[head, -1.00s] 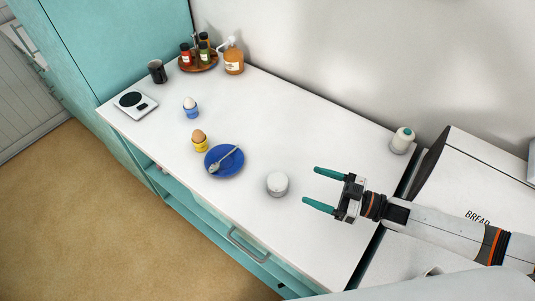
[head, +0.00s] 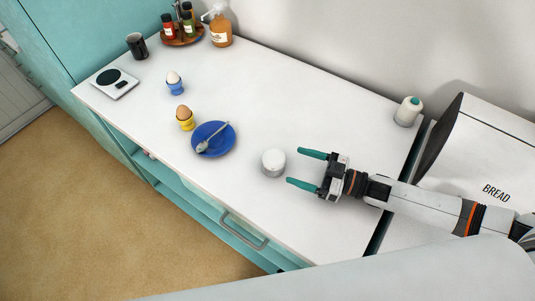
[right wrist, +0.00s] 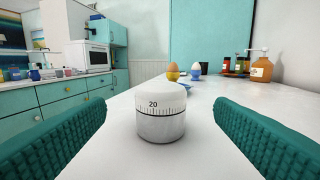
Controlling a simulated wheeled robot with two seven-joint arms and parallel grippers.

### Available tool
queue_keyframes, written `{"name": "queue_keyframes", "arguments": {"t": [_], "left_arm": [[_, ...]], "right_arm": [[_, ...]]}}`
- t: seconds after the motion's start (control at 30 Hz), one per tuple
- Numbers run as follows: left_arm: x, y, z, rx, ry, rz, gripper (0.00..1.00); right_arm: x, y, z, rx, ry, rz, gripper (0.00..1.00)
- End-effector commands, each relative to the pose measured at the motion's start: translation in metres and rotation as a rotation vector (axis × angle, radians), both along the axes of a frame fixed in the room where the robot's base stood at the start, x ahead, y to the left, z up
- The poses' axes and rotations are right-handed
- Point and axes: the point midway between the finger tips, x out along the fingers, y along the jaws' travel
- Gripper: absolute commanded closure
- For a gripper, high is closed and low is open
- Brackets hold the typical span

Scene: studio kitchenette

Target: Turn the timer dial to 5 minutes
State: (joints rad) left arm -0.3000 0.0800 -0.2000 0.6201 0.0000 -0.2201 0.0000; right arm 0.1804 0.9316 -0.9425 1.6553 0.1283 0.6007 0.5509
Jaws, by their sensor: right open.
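The timer (head: 273,162) is a small round white dial on a silver base, standing upright on the white counter. In the right wrist view the timer (right wrist: 160,118) sits midway between the fingers and beyond their tips, with "20" and tick marks on its side facing me. My right gripper (head: 300,168) is open and empty, just right of the timer in the head view, its teal fingers pointing at it. The fingers (right wrist: 160,135) do not touch it. My left gripper is not in view.
A blue plate (head: 226,146) with a spoon lies left of the timer, near eggs in a yellow cup (head: 185,124) and a blue cup (head: 175,88). Counter around the timer is clear.

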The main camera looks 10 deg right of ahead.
Motion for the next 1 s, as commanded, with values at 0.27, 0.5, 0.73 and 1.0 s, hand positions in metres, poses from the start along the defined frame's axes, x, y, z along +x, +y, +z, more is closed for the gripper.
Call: {"name": "queue_keyframes", "arguments": {"t": [0.27, 0.5, 0.73, 1.0], "left_arm": [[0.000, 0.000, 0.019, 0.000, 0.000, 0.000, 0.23], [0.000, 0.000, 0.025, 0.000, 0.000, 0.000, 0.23], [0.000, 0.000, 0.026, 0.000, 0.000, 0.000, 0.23], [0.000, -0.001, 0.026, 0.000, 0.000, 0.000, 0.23]], "right_arm": [[0.031, 0.050, 0.005, 0.003, -0.002, 0.001, 0.23], [0.047, 0.076, 0.002, 0.002, 0.000, 0.000, 0.23], [0.050, 0.082, 0.001, 0.000, 0.000, 0.000, 0.23], [0.050, 0.082, 0.001, 0.000, 0.000, 0.000, 0.39]]}}
